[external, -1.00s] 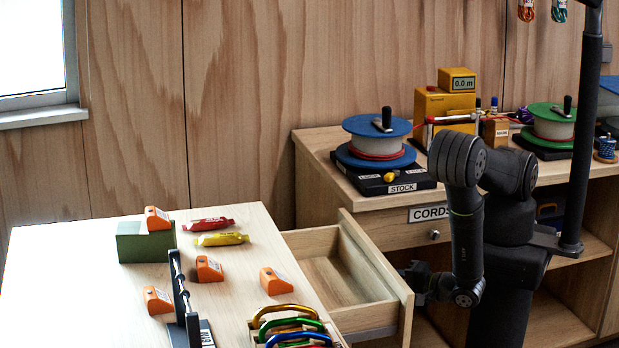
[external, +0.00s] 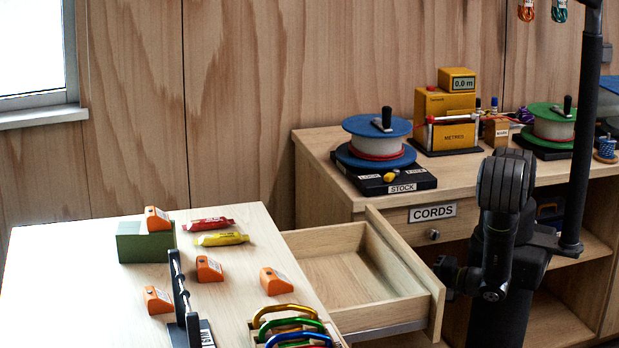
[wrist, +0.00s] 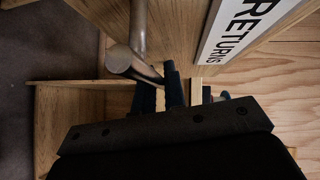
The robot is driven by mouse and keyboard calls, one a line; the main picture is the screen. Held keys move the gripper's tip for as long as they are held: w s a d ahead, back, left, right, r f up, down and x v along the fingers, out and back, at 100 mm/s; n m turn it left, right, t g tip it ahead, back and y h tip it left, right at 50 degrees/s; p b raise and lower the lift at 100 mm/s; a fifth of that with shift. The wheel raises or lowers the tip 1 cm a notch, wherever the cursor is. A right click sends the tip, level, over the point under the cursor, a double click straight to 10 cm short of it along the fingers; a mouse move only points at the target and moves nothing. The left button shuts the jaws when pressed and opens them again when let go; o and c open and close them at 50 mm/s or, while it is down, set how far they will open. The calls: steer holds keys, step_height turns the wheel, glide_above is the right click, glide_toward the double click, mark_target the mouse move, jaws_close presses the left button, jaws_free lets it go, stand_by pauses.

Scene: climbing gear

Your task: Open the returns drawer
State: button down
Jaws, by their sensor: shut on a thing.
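The returns drawer (external: 362,285) is a light wooden drawer standing well out from the bench on the left, and its inside looks empty. Its front panel (external: 408,262) faces right, towards my arm. In the wrist view the RETURNS label (wrist: 243,22) is on the wood, with a grey metal handle (wrist: 140,28) beside it. My gripper (wrist: 184,90) is shut on the handle, though its fingers partly hide the grip. In the external view my gripper (external: 446,272) is dark and sits close against the outer side of the front panel.
The CORDS drawer (external: 398,232) is shut in the back bench, behind the returns drawer. Blue spool (external: 375,140) and meter box (external: 445,115) stand on that bench. The left bench (external: 90,270) carries orange blocks, packets and carabiners. Open shelves lie at right.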

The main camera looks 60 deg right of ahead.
steer(key=shift+s+d+f, duration=0.15)
steer(key=shift+s+d, duration=0.5)
steer(key=shift+s, duration=0.1)
steer(key=c, duration=1.5)
jaws_free()
steer(key=s+r, duration=0.2)
steer(key=s, duration=1.5)
steer(key=shift+r, duration=0.35)
steer(key=w+f, duration=0.2)
steer(key=w, duration=1.2)
steer(key=shift+w, duration=0.3)
